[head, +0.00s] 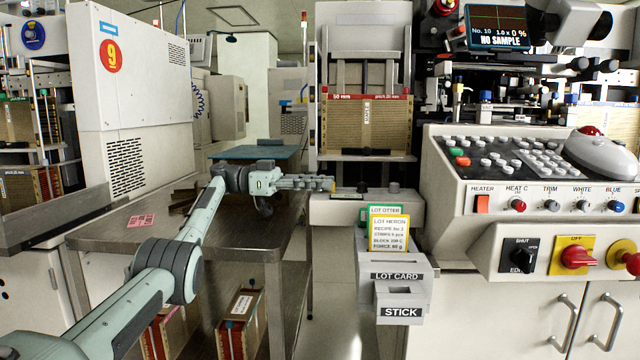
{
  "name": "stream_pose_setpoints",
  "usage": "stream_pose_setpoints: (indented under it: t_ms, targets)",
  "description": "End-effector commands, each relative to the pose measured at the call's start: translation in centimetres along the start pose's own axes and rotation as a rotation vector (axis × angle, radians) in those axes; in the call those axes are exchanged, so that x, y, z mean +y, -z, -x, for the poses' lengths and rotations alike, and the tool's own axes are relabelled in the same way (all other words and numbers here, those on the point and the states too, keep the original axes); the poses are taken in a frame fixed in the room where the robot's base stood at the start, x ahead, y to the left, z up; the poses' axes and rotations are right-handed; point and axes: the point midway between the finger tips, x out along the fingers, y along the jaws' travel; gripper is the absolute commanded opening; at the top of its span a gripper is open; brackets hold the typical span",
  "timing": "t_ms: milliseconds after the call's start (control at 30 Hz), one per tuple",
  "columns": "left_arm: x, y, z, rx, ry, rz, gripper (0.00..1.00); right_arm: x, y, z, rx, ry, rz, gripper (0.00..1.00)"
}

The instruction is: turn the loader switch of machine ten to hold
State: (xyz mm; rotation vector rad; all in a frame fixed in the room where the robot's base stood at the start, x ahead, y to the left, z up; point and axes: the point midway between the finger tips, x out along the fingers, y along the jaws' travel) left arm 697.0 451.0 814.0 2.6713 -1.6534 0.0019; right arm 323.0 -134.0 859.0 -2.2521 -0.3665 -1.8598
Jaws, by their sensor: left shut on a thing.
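Machine ten is on the right, with a screen (499,27) reading No. 10 and NO SAMPLE. Its loader (366,80) stands left of the console, with a pale base (350,209) under it. My left arm comes in from the lower left, and my left gripper (328,184) points right at the left end of this base. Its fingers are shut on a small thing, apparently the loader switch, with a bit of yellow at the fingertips. The fingers cover the switch, so its setting cannot be read. My right gripper is out of view.
The console (540,170) carries buttons, knobs and a red rotary switch (578,257) marked OFF. A card holder (393,262) with lot cards stands below the loader. A metal table (130,238) lies under my left arm; machine nine (135,90) is behind it.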

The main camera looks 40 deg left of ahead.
Motion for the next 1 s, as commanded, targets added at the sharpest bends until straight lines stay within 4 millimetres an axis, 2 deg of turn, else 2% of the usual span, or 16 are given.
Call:
stream_pose_setpoints:
  t_ms: [33,67,200,233,567,667,1000]
  targets:
    - [0.1,-0.2,-0.1,-0.003,-0.003,0.002,0.0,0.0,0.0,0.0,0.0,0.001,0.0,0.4]
    - [0.1,-0.2,-0.1,-0.003,-0.003,0.002,0.21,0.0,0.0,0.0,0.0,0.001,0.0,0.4]
    - [0.0,-0.1,0.0,-0.003,-0.002,0.002,0.39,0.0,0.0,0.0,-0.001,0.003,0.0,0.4]
    - [0.0,-0.1,0.0,-0.002,-0.002,0.002,0.4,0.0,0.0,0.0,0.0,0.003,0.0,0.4]
    - [0.0,0.4,0.0,0.0,0.0,-0.001,0.4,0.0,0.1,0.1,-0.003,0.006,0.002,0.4]
    - [0.0,1.6,0.0,0.0,-0.001,-0.003,0.4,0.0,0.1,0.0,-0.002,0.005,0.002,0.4]
    - [0.1,8.1,-0.1,0.001,-0.002,-0.001,0.4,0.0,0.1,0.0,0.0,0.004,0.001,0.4]
